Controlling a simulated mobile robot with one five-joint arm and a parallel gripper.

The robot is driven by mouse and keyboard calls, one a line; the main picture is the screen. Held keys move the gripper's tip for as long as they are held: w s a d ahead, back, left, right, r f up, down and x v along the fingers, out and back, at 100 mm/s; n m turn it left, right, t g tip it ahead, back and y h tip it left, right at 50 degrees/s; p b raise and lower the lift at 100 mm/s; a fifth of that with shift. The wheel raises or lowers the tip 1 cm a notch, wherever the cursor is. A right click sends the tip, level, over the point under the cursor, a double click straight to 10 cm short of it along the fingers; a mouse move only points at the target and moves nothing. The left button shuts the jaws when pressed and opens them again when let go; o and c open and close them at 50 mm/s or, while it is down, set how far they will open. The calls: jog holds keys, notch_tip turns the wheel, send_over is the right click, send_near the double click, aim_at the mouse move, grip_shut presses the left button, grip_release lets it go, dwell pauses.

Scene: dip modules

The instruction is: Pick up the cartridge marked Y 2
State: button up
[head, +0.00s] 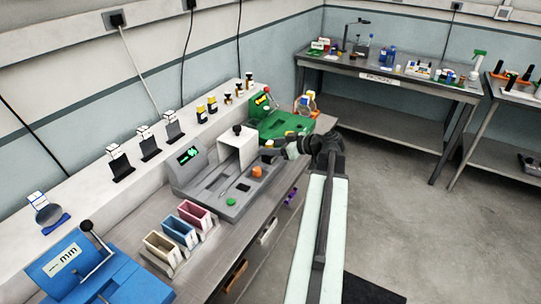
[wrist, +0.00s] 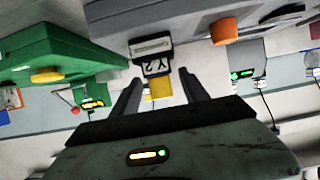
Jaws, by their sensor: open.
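In the wrist view, which is upside down, a cartridge with a white label marked Y 2 (wrist: 157,66) has a dark frame and a yellow part. It appears between and just beyond the fingertips of my gripper (wrist: 161,80). The fingers are apart with nothing held; I cannot tell how much gap is left to the cartridge. In the head view my gripper (head: 268,152) reaches left between the grey machine and the green machine. Small yellow cartridges (head: 206,109) stand on the white ledge there, their marks too small to read.
The grey machine (head: 205,180) and green machine (head: 285,122) stand close on either side. Three coloured bins (head: 180,228) and a blue press (head: 95,275) are nearer on the bench. Dark card holders (head: 148,146) stand along the ledge. A back table (head: 390,75) stands across the clear floor.

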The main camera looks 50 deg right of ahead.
jog(key=shift+w+f, duration=0.25)
jog(key=shift+w, duration=0.15)
jog(key=shift+a+r, duration=0.1)
grip_shut()
jog(key=shift+r, duration=0.2)
